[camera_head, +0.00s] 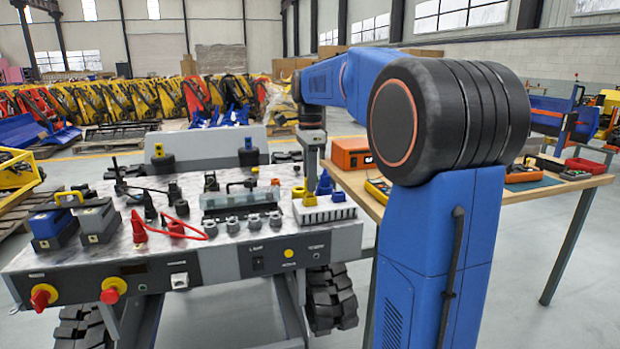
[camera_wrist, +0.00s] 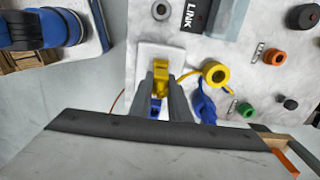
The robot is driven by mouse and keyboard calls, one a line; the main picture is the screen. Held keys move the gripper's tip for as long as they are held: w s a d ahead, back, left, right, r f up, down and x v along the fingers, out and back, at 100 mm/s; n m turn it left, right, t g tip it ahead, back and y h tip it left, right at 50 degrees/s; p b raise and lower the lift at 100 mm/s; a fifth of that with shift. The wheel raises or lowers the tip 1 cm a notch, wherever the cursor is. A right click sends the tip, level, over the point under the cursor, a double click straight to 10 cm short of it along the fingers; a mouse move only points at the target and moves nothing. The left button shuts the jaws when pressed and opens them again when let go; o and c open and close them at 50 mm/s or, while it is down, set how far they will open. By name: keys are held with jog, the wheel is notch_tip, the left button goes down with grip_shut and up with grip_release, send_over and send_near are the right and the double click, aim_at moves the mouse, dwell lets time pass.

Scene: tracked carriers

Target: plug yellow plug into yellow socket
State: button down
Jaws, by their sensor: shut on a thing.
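In the wrist view my gripper (camera_wrist: 161,84) is shut on a yellow plug (camera_wrist: 162,64), which shows between its fingertips above a white block. A yellow ring with a dark centre (camera_wrist: 215,73) lies just right of the fingers, with a yellow strip curving from it toward the plug. I cannot tell which of these is the yellow socket. In the head view my gripper (camera_head: 312,178) points down over the white ribbed block (camera_head: 325,213), with yellow (camera_head: 310,199) at its tips. The plug's lower end is hidden.
Blue pieces (camera_head: 325,184) stand on the white block, close right of my gripper. The wrist view shows an orange ring (camera_wrist: 274,54) and a green ring (camera_wrist: 245,110) at right. A clear-covered unit (camera_head: 228,204) stands left; a wooden table (camera_head: 500,193) stands right.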

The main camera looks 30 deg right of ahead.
jog(key=shift+f, duration=0.95)
dwell(1.0)
jog(key=c, duration=1.6)
grip_release()
notch_tip(320, 180, up, 17)
jog(key=shift+r, duration=0.2)
jog(key=s+a+f+n+t, duration=0.1)
jog(key=s+a+f+n, duration=0.4)
jog(key=s+f, duration=0.5)
jog(key=s+a+f+n+t, duration=0.2)
jog(key=s+a+f+n, duration=0.3)
jog(key=s+f+n, duration=0.4)
jog(key=s+a+f+n+t, duration=0.1)
jog(key=s+a+f+n, duration=0.4)
jog(key=s+f, duration=0.6)
jog(key=shift+s+a+f+n+t, duration=0.1)
jog(key=shift+a+f+n+t, duration=0.1)
jog(key=shift+f+n, duration=0.3)
jog(key=shift+a+f+n+t, duration=0.2)
jog(key=shift+f+n, duration=0.1)
jog(key=shift+n, duration=0.3)
